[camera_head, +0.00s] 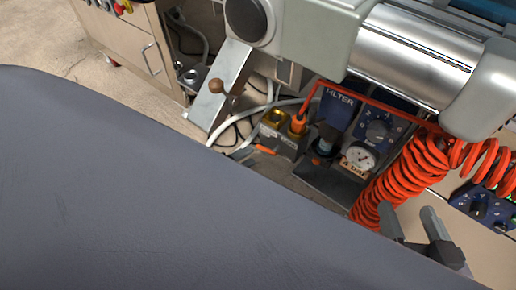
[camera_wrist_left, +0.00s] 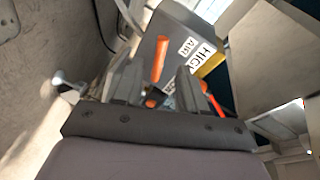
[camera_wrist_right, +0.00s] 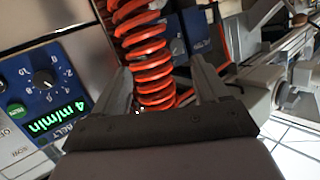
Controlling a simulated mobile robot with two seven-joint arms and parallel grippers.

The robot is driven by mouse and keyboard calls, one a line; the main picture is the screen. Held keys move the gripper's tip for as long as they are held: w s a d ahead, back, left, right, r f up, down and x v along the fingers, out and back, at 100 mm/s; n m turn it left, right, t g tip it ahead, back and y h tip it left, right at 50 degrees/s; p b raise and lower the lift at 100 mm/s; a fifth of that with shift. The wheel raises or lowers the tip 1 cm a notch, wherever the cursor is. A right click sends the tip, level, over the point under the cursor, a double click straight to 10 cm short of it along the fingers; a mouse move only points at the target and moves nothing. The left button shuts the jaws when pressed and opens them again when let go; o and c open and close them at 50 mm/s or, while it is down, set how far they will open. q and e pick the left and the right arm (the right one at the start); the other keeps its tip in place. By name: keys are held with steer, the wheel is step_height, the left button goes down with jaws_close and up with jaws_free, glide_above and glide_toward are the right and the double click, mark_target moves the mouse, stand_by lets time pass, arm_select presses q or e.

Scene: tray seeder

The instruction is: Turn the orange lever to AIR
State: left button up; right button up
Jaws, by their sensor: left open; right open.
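The orange lever (camera_head: 266,150) sits low on a grey box near the brass fitting (camera_head: 275,117) in the head view.
The coiled orange hose (camera_head: 405,170) hangs at the right. A pressure gauge (camera_head: 358,158), a blue FILTER panel (camera_head: 339,107) and a slanted metal bracket (camera_head: 222,85) with a brown knob crowd around the lever. A steel roller (camera_head: 425,45) is above. A blue dial panel (camera_wrist_right: 45,85) shows in the right wrist view.

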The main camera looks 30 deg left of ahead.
arm_select(q)
steer(key=b+x, duration=0.2)
steer(key=x, duration=0.3)
steer(key=shift+w+d, duration=0.2)
steer(key=shift+w, duration=0.1)
arm_select(e)
steer(key=shift+s+d+r+n+t, duration=0.15)
steer(key=shift+s+d+n+t, duration=0.2)
steer(key=shift+d+t, duration=0.3)
steer(key=shift+w, duration=0.1)
arm_select(q)
jaws_close()
